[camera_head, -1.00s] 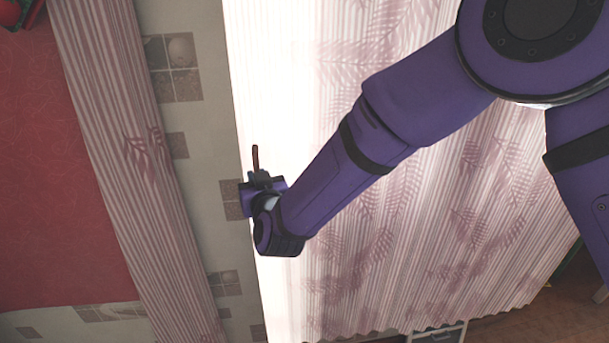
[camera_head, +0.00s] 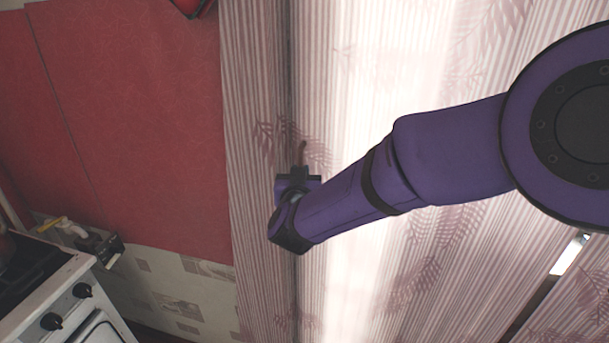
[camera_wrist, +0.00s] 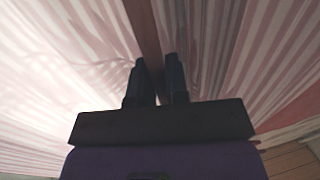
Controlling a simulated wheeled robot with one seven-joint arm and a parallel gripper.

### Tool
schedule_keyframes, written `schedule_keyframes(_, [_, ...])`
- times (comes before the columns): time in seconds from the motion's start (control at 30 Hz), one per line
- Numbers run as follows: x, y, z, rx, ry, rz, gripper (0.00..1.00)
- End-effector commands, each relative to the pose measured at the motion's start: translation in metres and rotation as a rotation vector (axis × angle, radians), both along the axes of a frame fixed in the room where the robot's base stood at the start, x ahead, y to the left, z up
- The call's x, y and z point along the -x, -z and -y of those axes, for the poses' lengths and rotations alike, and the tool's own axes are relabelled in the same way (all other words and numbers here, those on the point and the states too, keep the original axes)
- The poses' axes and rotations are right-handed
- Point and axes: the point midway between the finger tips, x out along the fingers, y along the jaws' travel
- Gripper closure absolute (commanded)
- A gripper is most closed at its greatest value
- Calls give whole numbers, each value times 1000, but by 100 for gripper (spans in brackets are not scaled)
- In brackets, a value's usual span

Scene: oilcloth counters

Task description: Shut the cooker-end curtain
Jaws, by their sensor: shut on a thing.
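Two pale curtain panels with pink stripes and leaf prints hang side by side. The left panel (camera_head: 250,110) is narrow and lies nearer the cooker. The right panel (camera_head: 450,260) is wide and brightly lit. Their edges meet along a dark vertical line in the head view, with no wall visible between them. My gripper (camera_head: 299,177) is at this line. In the wrist view my gripper (camera_wrist: 157,65) is shut on a thin reddish-brown strip (camera_wrist: 142,25), with striped cloth on both sides. The strip (camera_head: 303,154) also sticks up past the fingers in the head view. Its lower part is hidden.
A white cooker (camera_head: 70,295) with black knobs stands at the lower left. A red wall (camera_head: 130,120) with a band of tiles (camera_head: 175,295) below lies left of the curtains. A small red object (camera_head: 188,6) shows at the top.

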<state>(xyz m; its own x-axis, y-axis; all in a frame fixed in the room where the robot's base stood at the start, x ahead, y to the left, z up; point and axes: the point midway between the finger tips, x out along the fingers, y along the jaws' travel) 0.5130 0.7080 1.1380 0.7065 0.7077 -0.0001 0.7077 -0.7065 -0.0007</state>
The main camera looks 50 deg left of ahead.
Motion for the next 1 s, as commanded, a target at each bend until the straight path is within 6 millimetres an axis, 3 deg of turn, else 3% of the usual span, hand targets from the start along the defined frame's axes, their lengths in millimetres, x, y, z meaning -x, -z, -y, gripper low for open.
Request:
schedule_keyframes(0.13, [5, -1, -3, -2, -10, -1, 100])
schedule_keyframes(0.17, [5, -1, -3, -2, -10, -1, 79])
schedule_keyframes(0.23, [5, -1, -3, -2, -10, -1, 62])
schedule_keyframes(0.27, [4, -1, -3, -2, -9, -1, 61])
schedule_keyframes(0.63, [7, -2, 3, -1, -7, 0, 61])
schedule_keyframes(1.0, [53, -1, 47, 0, -9, 0, 61])
